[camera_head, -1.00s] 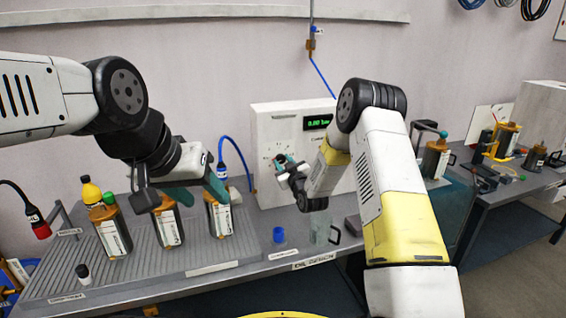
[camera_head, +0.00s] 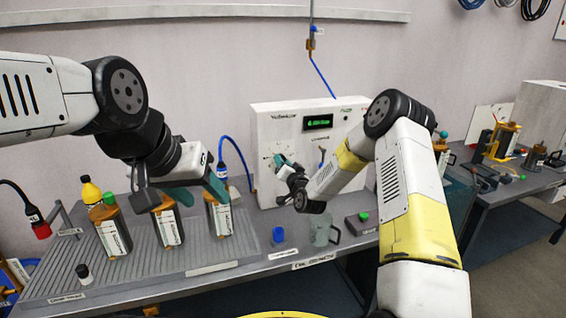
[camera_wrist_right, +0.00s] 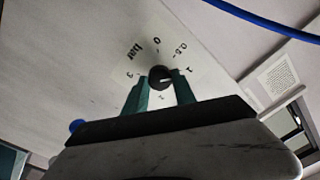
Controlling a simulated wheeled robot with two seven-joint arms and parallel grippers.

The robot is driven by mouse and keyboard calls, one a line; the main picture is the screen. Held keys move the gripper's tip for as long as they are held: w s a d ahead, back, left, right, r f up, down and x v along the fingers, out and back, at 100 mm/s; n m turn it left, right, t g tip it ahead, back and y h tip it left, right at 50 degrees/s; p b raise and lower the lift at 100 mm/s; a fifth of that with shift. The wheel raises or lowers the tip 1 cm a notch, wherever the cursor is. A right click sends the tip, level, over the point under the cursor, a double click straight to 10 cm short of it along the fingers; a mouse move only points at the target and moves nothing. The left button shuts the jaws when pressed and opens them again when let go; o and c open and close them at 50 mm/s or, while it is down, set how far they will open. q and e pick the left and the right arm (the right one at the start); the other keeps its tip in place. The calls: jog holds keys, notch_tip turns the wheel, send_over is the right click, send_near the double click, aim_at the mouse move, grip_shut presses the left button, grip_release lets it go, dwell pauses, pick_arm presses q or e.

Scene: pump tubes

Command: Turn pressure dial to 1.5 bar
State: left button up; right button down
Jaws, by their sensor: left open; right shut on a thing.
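The pressure dial (camera_wrist_right: 160,78) is a small black knob with a white mark, on a white panel with a printed bar scale. In the right wrist view the mark appears to point toward the 1. My right gripper (camera_wrist_right: 162,86) is shut on the dial, one teal finger on each side. In the head view my right gripper (camera_head: 283,164) is at the front of the white pump box (camera_head: 275,135) and hides the dial. A green display (camera_head: 318,122) is lit on the box; its digits are too small to read. My left gripper (camera_head: 182,194) is open, above the canisters.
Canisters stand on a ribbed tray (camera_head: 190,252) at the left. A blue cup (camera_head: 278,235), a clear mug (camera_head: 321,232) and a dark block with a green knob (camera_head: 362,218) are on the bench below my right gripper. A blue hose (camera_head: 236,150) runs beside the box.

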jog(key=m, duration=1)
jog(key=shift+f+m, duration=0.1)
jog(key=shift+m, duration=0.3)
jog(key=shift+h, duration=0.3)
jog(key=c, duration=1)
grip_release()
jog(key=v, duration=0.8)
